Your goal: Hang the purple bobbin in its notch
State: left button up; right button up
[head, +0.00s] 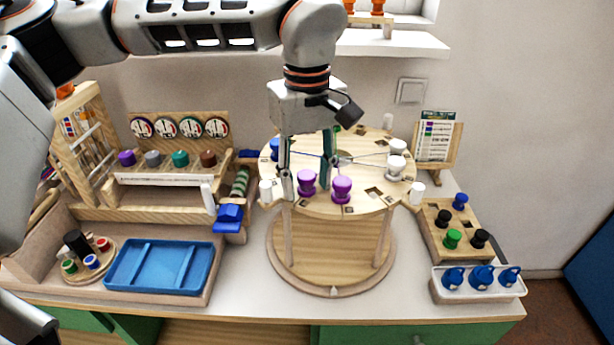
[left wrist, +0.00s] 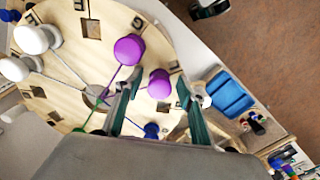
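Two purple bobbins stand side by side at the front of the round wooden braiding disc (head: 362,203). My left gripper (head: 306,190) is above the disc, pointing down, with its fingers apart on either side of the left purple bobbin (head: 307,178). In the left wrist view this bobbin (left wrist: 158,83) sits between the fingertips, with a gap visible on both sides. The right purple bobbin (head: 342,186) is just outside the fingers; it also shows in the left wrist view (left wrist: 129,49), with a purple thread towards the centre. I cannot tell whether either sits in a notch. My right gripper is out of view.
White bobbins (head: 396,165) stand at the disc's right, and a blue one (head: 275,148) at its left. A rack with a purple spool (head: 127,158) and a blue tray (head: 160,266) are left.

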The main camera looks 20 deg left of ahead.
aim_at(307, 175)
pick_arm(q)
jog(key=shift+r, duration=0.1)
notch_tip(307, 175, up, 12)
jog(key=p, duration=0.1)
dwell(0.4)
dwell(0.5)
